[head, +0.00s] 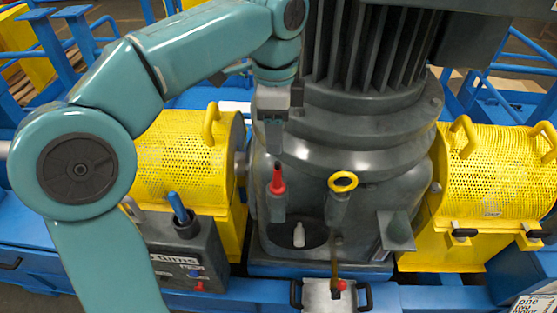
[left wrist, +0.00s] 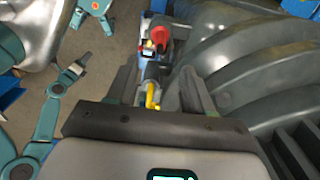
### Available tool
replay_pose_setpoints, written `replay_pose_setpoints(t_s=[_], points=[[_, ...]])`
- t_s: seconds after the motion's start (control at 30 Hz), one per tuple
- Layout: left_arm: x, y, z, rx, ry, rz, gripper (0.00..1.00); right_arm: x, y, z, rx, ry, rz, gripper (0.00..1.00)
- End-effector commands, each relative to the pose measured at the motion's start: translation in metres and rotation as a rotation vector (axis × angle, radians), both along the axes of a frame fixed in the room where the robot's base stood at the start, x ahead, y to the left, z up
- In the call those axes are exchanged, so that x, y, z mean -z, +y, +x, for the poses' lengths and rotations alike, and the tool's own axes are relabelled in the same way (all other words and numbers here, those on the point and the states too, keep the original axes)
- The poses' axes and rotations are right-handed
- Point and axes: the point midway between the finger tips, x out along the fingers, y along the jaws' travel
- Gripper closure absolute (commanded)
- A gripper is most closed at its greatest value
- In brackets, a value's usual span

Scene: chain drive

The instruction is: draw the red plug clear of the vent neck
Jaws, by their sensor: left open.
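The red plug (head: 278,180) stands upright in the grey vent neck (head: 276,207) on the gearbox front in the head view. My left gripper (head: 274,150) points down just above the plug, open, with a small gap between fingertips and plug. In the left wrist view its open fingers (left wrist: 155,75) frame the lower middle. A red part (left wrist: 161,32) beyond the fingertips appears to be the plug. A yellow piece shows between the fingers.
A yellow ring handle (head: 343,181) stands on another neck just right of the plug. The gearbox housing (head: 345,125) rises close behind. Yellow mesh guards (head: 190,150) flank it. A control box (head: 185,250) with a blue lever stands lower left.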

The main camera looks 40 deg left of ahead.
Motion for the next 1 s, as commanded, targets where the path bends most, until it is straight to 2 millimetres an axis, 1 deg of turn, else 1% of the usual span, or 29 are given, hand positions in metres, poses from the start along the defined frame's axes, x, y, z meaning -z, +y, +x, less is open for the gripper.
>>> replay_pose_setpoints(t_s=[0.03,0.3,0.4,0.5,0.6,0.7,0.97,1.0], points=[[0.014,0.0,-0.001,-0.001,0.004,0.0,0.49,0.004,0.0,0.0,0.0,0.0,0.0,0.57],[0.071,-0.001,0.0,0.0,0.004,0.0,0.49,0.008,0.0,0.0,0.0,0.0,0.0,0.57],[0.089,-0.001,0.001,0.0,0.003,-0.001,0.49,0.009,0.0,0.0,0.0,0.0,0.0,0.57],[0.102,-0.001,0.003,-0.001,0.002,0.0,0.49,0.008,0.0,0.0,0.0,0.0,0.0,0.57],[0.11,-0.002,0.004,0.0,0.002,0.0,0.49,0.009,0.0,0.0,0.0,0.0,0.0,0.57],[0.114,-0.002,0.005,0.0,0.0,0.0,0.49,0.009,0.0,0.0,0.0,0.0,0.0,0.57],[0.115,-0.001,0.005,0.0,-0.001,-0.001,0.49,0.009,0.0,0.0,0.0,0.0,0.0,0.57],[0.115,-0.001,0.005,0.0,-0.001,-0.001,0.62,0.009,0.0,0.0,0.0,0.0,0.0,0.57]])
